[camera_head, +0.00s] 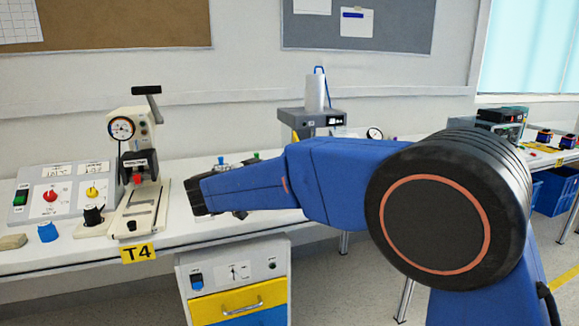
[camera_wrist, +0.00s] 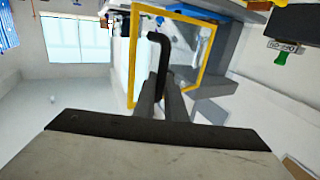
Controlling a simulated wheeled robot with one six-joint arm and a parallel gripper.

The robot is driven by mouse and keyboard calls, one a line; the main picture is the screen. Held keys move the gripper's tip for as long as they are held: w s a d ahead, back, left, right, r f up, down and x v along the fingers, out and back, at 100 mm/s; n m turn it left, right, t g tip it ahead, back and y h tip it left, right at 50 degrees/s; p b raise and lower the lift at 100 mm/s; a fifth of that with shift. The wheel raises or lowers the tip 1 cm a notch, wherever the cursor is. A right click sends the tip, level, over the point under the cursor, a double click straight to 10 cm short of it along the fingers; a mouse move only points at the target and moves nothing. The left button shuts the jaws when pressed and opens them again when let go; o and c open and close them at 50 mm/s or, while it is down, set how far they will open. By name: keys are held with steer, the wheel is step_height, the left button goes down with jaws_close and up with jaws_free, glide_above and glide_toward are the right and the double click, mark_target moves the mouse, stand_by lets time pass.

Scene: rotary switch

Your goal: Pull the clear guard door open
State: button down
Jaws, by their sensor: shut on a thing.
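The clear guard door shows in the wrist view as a see-through pane in a yellow frame (camera_wrist: 172,10). A black bent handle (camera_wrist: 154,38) stands in front of the pane. My gripper (camera_wrist: 162,86) is shut on this handle, with one finger on each side of it. How far the door stands open I cannot tell. In the head view my gripper (camera_head: 203,195) is over the bench, left of the blue arm, and its fingertips are hard to make out. The arm hides most of the guarded unit there.
A press-like device with a gauge (camera_head: 130,135) stands on the bench to the left of my gripper. A sloped control panel (camera_head: 70,192) is beside it. A drawer cabinet (camera_head: 232,282) sits below the bench. Grey equipment (camera_head: 305,118) stands behind my arm.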

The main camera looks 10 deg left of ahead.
steer(key=shift+f, duration=0.15)
steer(key=c, duration=1.8)
jaws_free()
steer(key=shift+a, duration=0.1)
steer(key=v, duration=1.7)
steer(key=shift+s+a, duration=0.1)
steer(key=shift+s, duration=0.05)
